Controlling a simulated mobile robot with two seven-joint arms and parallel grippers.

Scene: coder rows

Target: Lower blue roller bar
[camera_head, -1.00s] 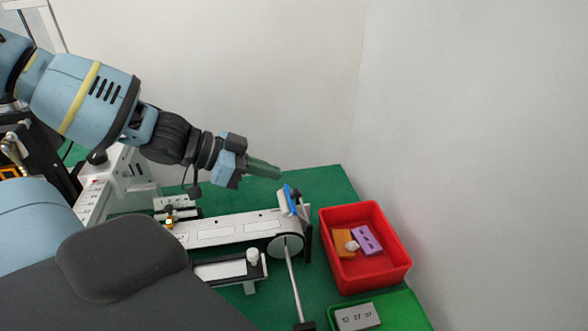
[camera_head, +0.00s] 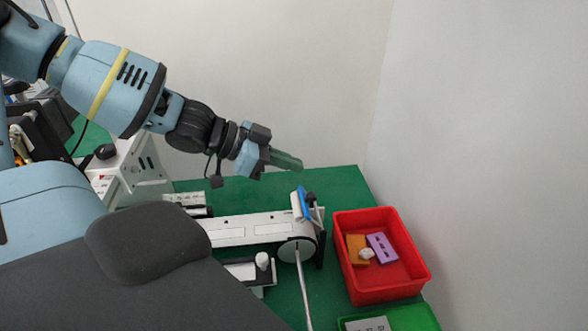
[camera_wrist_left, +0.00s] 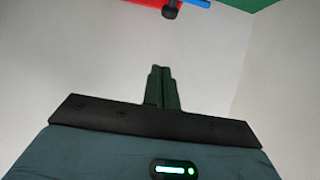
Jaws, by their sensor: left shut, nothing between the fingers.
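The blue roller bar (camera_head: 304,203) stands raised and slightly tilted at the right end of the white conveyor (camera_head: 240,230), beside a black knob. In the left wrist view a blue bar (camera_wrist_left: 188,2) and a dark knob (camera_wrist_left: 171,11) show at the top edge. My left gripper (camera_head: 288,161) is shut and empty, its green fingers above and a little left of the bar, apart from it. The shut fingers also show in the left wrist view (camera_wrist_left: 161,85). My right gripper is not in view.
A red bin (camera_head: 425,283) with orange, purple and white pieces stands right of the conveyor. A green tray (camera_head: 425,318) with a grey block lies in front of it. A thin metal rod (camera_head: 303,290) runs forward from the roller end.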

